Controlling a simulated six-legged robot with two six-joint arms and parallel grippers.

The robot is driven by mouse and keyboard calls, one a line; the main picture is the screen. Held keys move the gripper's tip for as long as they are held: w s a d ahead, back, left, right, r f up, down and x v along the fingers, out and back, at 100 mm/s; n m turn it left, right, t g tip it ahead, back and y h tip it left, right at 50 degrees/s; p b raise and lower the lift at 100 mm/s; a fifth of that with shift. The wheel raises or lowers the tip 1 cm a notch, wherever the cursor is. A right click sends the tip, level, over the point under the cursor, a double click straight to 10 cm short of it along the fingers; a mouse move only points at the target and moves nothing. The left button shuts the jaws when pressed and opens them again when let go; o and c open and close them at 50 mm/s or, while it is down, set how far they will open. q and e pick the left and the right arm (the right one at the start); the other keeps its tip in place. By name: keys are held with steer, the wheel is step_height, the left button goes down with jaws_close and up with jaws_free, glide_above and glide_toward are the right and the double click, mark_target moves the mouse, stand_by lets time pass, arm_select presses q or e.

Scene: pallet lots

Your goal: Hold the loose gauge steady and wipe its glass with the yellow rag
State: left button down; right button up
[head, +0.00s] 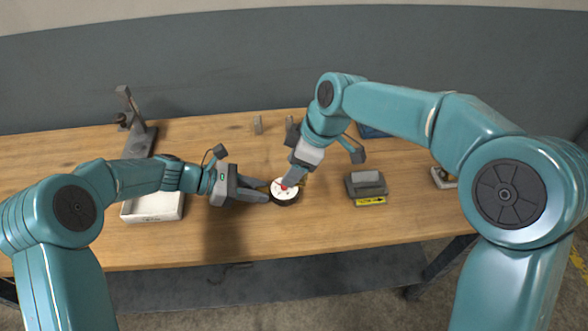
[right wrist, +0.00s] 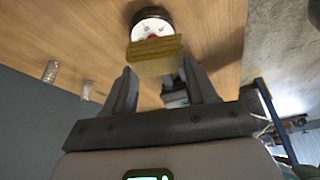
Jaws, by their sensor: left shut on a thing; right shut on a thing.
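The gauge (head: 284,194) is a round dial with a white face, a red mark and a dark rim, near the middle of the bench. My left gripper (head: 264,192) is shut on its left side. My right gripper (head: 292,180) comes down over the gauge from above and is shut on the yellow rag, mostly hidden in the head view. In the right wrist view the rag (right wrist: 155,53) is a folded yellow pad at the fingertips (right wrist: 158,70). It covers the near edge of the gauge (right wrist: 151,24); I cannot tell whether it presses on the glass.
A white tray (head: 153,217) lies left, partly under my left arm. A grey stand (head: 141,135) is behind it. A dark grey block with a yellow label (head: 370,201) sits right of the gauge. The front right bench is clear.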

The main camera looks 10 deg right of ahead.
arm_select(q)
steer(key=c, duration=0.8)
jaws_free()
steer(key=shift+c, duration=0.2)
steer(key=v, duration=1.2)
steer(key=shift+r, duration=0.1)
